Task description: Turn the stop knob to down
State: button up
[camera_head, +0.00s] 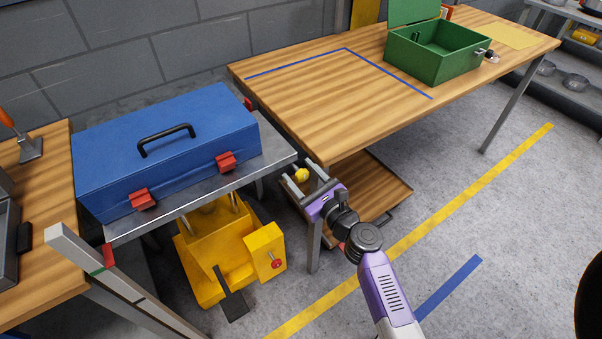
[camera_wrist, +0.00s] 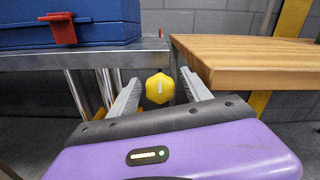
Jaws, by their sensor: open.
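A yellow hexagonal knob (camera_wrist: 160,88) with a short white upright mark on its face shows in the wrist view, below the gap between the metal bench and the wooden table. It also shows in the head view (camera_head: 301,175). My gripper (camera_head: 304,178) is open, with one finger on each side of the knob; in the wrist view its fingers (camera_wrist: 161,84) have a gap on both sides of the knob. I cannot tell how deep the knob sits between them. Its mount is hidden.
A blue toolbox (camera_head: 180,145) stands on the metal bench (camera_head: 278,156) at left. A wooden table (camera_head: 300,100) with a green box (camera_head: 437,58) is at right. A yellow machine (camera_head: 220,250) with a red knob (camera_head: 276,263) sits under the bench. The floor at right is clear.

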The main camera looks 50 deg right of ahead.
grip_shut()
jog(key=shift+f, duration=0.1)
jog(key=n+b, duration=0.2)
jog(key=n, duration=0.1)
jog(key=shift+a+f+n+b, duration=0.1)
jog(key=shift+n+b, duration=0.2)
jog(key=shift+n, duration=0.1)
jog(key=n+b, duration=0.2)
jog(key=n, duration=0.3)
jog(key=shift+n+b, duration=0.3)
jog(key=shift+b, duration=0.05)
jog(key=n+b, duration=0.2)
jog(key=n, duration=0.3)
jog(key=shift+b, duration=0.3)
jog(key=shift+n+b, duration=0.7)
jog(key=shift+n, duration=1)
